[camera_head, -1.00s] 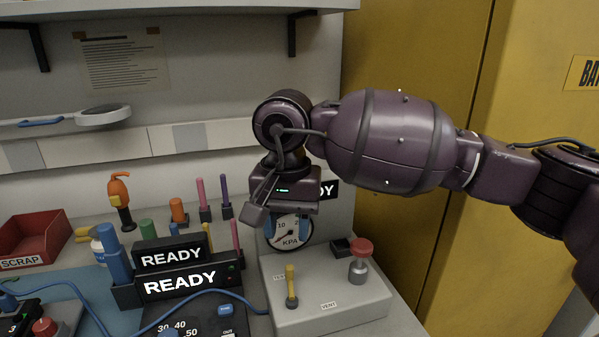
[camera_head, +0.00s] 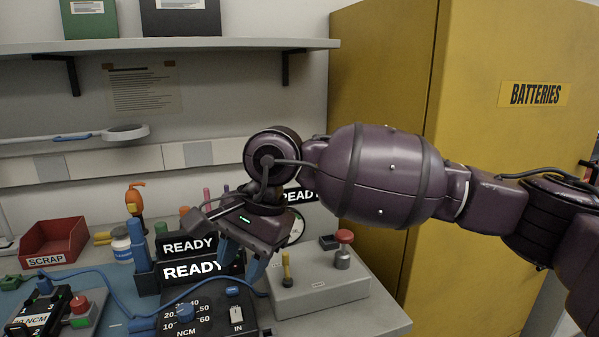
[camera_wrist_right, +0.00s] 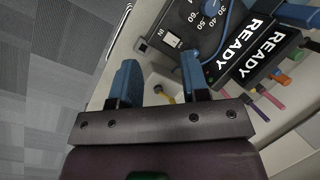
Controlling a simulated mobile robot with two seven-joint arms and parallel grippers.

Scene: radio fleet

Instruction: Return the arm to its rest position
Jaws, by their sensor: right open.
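My right arm reaches in from the right in the head view. Its gripper (camera_head: 238,258) hangs with blue fingertips pointing down, between the READY boxes and the grey vent box (camera_head: 325,293). In the right wrist view the gripper (camera_wrist_right: 160,82) shows two blue fingers spread apart with nothing held between them. The yellow lever (camera_head: 286,268) of the vent box is just right of the fingers in the head view. The gauge behind the gripper is mostly hidden. My left gripper is not in view.
Two READY displays (camera_head: 190,269) and an NCM dial box (camera_head: 205,312) stand left of the gripper. A red SCRAP bin (camera_head: 54,243) is at left. A yellow BATTERIES cabinet (camera_head: 480,150) stands behind the arm.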

